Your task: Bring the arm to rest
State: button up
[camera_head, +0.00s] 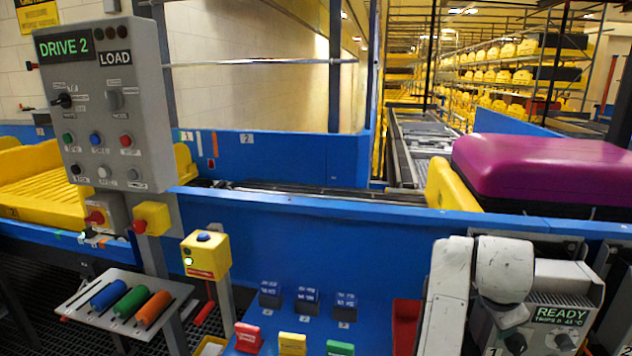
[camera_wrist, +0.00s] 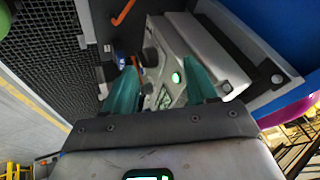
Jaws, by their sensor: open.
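My gripper (camera_wrist: 160,68) shows in the wrist view with its two teal fingers apart and nothing held between them. Beyond the fingers is a grey box (camera_wrist: 205,60) with dark knobs and lit green spots. I cannot tell whether a fingertip touches it. In the head view my pale arm is at the lower right, beside and partly in front of a grey box marked READY (camera_head: 562,314). My fingers cannot be made out in the head view.
A grey DRIVE 2 panel (camera_head: 112,105) stands at the left. A yellow button box (camera_head: 206,256) and coloured blocks (camera_head: 292,343) line the front. A blue conveyor wall (camera_head: 290,232) runs behind, with a purple case (camera_head: 545,170) in a yellow tray (camera_head: 450,195). Dark mesh (camera_wrist: 65,50) shows in the wrist view.

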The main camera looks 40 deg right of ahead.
jog(key=w+a+f+n+t+y, duration=0.1)
jog(key=w+a+f+n+t, duration=0.1)
jog(key=a+f+n, duration=0.6)
jog(key=w+a+f+n+t+y, duration=0.2)
jog(key=w+a+f+n, duration=0.15)
jog(key=a+n, duration=0.7)
jog(key=s+a+f+n+y, duration=0.2)
jog(key=a+f+n, duration=0.1)
jog(key=a, duration=0.3)
jog(key=s+a+f+n+y, duration=0.1)
jog(key=s+a+f+n, duration=0.15)
jog(key=a, duration=0.45)
jog(key=s+d+f+g, duration=0.1)
jog(key=s+f+g, duration=0.2)
jog(key=s, duration=0.7)
jog(key=shift+s+d+f+g+p, duration=0.3)
jog(key=shift+s+f+g+p, duration=0.1)
jog(key=shift+f, duration=0.5)
